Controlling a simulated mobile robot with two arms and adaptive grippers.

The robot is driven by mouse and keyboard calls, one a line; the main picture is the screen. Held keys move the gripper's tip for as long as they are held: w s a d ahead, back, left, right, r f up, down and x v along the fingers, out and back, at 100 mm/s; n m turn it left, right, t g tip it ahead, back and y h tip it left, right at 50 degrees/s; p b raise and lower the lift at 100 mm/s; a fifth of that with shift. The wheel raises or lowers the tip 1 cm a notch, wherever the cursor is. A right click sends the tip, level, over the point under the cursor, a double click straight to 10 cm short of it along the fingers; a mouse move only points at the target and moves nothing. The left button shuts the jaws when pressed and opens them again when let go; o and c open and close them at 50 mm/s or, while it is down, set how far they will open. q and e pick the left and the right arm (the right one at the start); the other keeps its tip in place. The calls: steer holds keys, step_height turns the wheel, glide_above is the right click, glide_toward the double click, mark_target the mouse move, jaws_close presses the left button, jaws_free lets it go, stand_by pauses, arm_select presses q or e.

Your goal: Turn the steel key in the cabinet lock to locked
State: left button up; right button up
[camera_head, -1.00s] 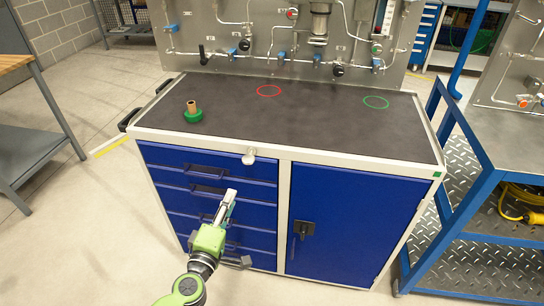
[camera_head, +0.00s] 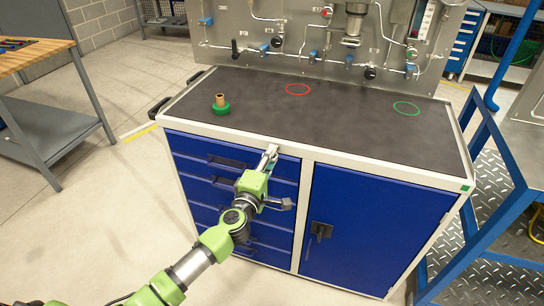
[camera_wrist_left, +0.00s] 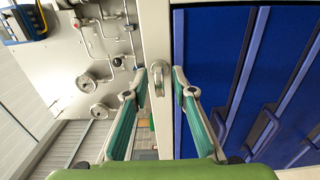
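The steel key (camera_wrist_left: 157,78) sits in the lock on the pale frame of the cabinet (camera_head: 330,166), just under the worktop edge. In the wrist view it shows as a small rounded metal piece between the fingertips. My left gripper (camera_wrist_left: 159,84) is open, with one finger on each side of the key and gaps still visible. In the head view my left gripper (camera_head: 268,160) reaches up to the lock and largely hides the key. Whether the fingertips reach past the key is hard to tell. My right gripper is not in view.
The worktop (camera_head: 340,120) carries a green-based knob (camera_head: 221,105), a red ring (camera_head: 298,89) and a green ring (camera_head: 406,108). Blue drawers with handles (camera_head: 229,162) lie below the lock, and a blue door with a black latch (camera_head: 319,232) is to the right. A piped panel stands behind.

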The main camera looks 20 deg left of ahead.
arm_select(q)
steer(key=shift+w, duration=0.6)
jaws_close()
